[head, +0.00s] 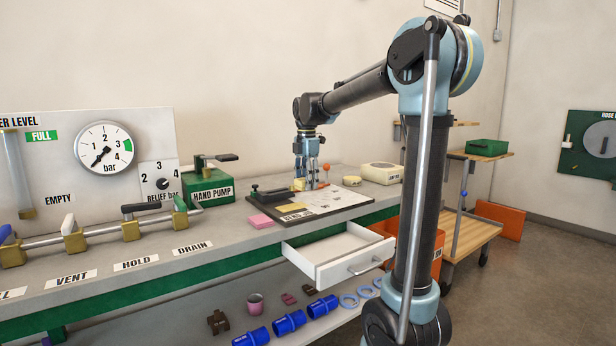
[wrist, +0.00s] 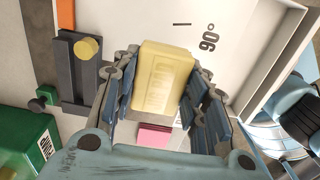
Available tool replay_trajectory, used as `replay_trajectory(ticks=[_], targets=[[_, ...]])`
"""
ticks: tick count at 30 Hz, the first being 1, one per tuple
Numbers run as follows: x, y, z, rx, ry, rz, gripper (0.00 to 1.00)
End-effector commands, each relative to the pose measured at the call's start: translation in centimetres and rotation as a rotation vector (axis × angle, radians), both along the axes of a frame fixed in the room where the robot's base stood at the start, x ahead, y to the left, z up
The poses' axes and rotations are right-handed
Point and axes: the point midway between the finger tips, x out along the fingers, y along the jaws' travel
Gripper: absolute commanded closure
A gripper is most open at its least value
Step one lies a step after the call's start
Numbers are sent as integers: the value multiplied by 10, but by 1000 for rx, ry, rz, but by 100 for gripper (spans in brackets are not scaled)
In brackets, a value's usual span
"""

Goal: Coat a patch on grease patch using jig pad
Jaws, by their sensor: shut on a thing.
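My gripper (head: 305,186) is shut on a yellow block (wrist: 165,75) with raised lettering, which I take to be the jig pad. In the wrist view the block sits between the two fingers. In the head view the gripper points down over the back of a grey board (head: 345,205) on the bench, with part of the yellow block (head: 298,184) showing at its left. I cannot tell whether the block touches the board. A small yellowish labelled patch (head: 295,208) lies at the board's front left; I cannot tell if it is the grease patch.
A dark clamp (wrist: 75,75) stands left of the block. A pink pad (head: 260,221) lies left of the board. The green hand pump (head: 210,188) is further left. An open white drawer (head: 335,250) juts out below the bench. A cream device (head: 381,173) stands right.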

Motion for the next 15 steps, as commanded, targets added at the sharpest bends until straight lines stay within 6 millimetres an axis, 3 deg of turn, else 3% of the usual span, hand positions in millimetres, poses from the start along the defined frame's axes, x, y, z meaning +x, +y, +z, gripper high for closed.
replay_trajectory(ticks=[7,15], targets=[[0,1,20,0,0,2,82],[0,1,24,0,0,1,82]])
